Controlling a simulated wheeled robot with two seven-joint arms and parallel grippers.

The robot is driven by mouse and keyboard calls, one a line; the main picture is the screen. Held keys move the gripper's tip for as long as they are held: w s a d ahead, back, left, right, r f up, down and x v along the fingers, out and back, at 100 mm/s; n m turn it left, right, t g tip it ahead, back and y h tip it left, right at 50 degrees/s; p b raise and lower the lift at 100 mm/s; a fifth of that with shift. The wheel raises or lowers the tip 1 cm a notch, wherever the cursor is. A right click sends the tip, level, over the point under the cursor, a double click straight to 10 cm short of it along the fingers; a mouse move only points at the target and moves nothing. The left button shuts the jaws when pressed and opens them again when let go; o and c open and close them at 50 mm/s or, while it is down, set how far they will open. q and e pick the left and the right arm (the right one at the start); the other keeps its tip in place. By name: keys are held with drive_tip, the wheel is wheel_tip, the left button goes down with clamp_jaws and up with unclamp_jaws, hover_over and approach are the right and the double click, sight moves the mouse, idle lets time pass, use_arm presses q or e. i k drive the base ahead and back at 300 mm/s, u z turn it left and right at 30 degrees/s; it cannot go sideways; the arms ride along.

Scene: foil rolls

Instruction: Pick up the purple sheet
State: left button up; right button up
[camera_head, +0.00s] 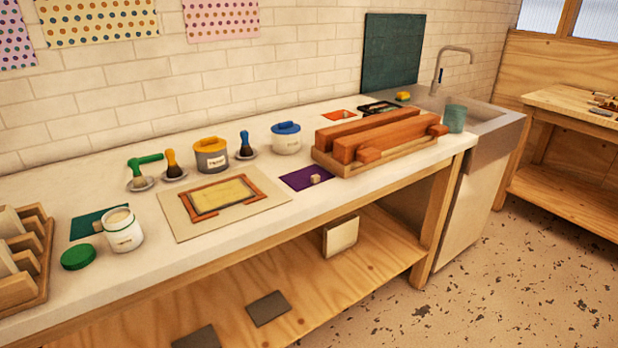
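The purple sheet (304,178) lies flat on the white countertop, right of the framed screen and left of the wooden tray with reddish-brown blocks. Neither of my grippers shows in the head view.
The counter (150,265) also holds a wooden tray (385,168) of long blocks, a framed screen (222,195) on a board, a blue-lidded pot (286,140), a yellow-lidded pot (211,156), brushes, a white jar (123,232) and a sink (478,118). The floor (500,290) in front at right is clear.

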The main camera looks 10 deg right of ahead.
sight(301, 179)
drive_tip(key=z, duration=1.7)
drive_tip(key=i, duration=1.35)
drive_tip(key=u, duration=2.25)
